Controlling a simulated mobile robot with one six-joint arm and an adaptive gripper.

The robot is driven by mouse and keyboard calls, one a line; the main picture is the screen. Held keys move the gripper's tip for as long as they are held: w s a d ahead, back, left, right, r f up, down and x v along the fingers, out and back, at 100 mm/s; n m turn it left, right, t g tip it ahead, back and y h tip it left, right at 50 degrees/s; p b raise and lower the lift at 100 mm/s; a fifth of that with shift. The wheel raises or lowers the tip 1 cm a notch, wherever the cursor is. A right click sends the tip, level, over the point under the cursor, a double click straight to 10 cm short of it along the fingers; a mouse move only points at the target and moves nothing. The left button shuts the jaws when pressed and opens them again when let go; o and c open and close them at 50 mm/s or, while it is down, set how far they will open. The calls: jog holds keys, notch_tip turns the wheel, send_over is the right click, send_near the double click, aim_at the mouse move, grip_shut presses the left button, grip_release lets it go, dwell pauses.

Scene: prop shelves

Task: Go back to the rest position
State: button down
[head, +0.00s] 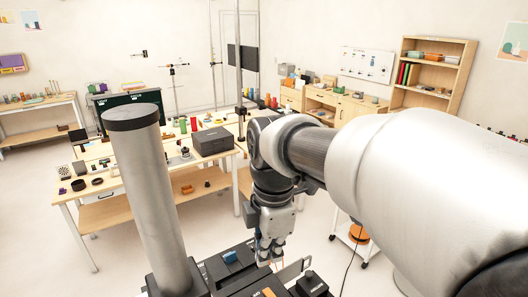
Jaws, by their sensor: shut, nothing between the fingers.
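My gripper (270,250) hangs below the bent wrist of my arm, pointing down, low in the middle of the head view. Its fingers are together and nothing shows between them. It is over the dark deck at the bottom of the view, where a small blue item (230,257) lies to its left. The fingertips are small and partly lost against the dark parts behind them, so I cannot tell whether they touch anything.
A wooden table (90,205) with a dark grey box (212,141) and many small items stands ahead to the left. A wooden shelf (468,62) and drawer cabinets (340,104) line the back right. A white cart (345,240) stands right of my gripper. Bare floor lies left.

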jog(key=s+d+f+m+t+b, duration=0.2)
jog(key=s+d+f+m+b, duration=0.5)
jog(key=f+m+b, duration=0.3)
jog(key=s+d+f+m+t+b, duration=0.1)
jog(key=s+d+f+m+b, duration=0.6)
jog(key=s+f+m+b, duration=0.3)
notch_tip(320, 180, down, 4)
jog(key=shift+s+r+m+t, duration=0.15)
jog(key=shift+m+t, duration=0.25)
jog(key=shift+m, duration=0.5)
